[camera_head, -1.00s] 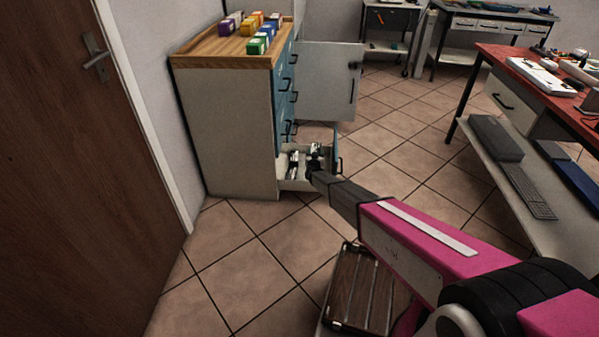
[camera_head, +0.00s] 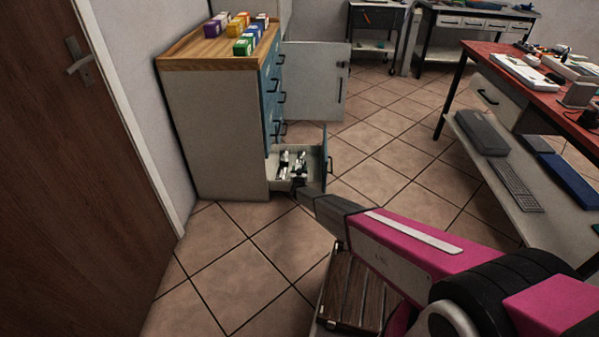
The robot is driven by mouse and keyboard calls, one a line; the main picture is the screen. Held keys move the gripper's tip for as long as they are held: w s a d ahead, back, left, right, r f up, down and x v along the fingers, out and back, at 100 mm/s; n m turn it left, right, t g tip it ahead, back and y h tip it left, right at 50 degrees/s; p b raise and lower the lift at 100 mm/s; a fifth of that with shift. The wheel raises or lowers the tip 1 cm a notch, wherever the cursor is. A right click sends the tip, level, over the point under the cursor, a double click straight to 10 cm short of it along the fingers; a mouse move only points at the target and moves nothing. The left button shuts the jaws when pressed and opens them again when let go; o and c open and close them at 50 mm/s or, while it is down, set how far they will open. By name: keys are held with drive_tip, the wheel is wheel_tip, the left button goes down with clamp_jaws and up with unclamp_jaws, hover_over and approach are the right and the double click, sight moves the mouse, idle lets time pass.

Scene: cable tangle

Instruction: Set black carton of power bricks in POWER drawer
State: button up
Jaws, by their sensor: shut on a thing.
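The bottom drawer (camera_head: 263,184) of the blue-fronted cabinet is pulled out and holds several black and white items (camera_head: 284,164). I cannot read any label on it. My gripper (camera_head: 299,187), at the end of my pink and grey arm, is small and dark at the drawer's near edge. It is shut on a small dark thing, mostly hidden by the gripper and my arm. I cannot tell whether this is the black carton, or whether it touches the drawer. Small coloured cartons (camera_head: 243,46) stand on the cabinet's wooden top; no black one is clear among them.
A cabinet door (camera_head: 314,85) stands open behind the drawer. A wooden door (camera_head: 60,200) is at the left. A red-topped bench (camera_head: 478,56) with a lower shelf stands at the right. The tiled floor (camera_head: 385,160) between is clear.

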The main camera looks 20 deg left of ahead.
drive_tip(key=shift+f, duration=0.25)
drive_tip(key=shift+f, duration=0.6)
drive_tip(key=o, duration=1.1)
drive_tip(key=shift+o, duration=0.2)
drive_tip(key=shift+r, duration=0.1)
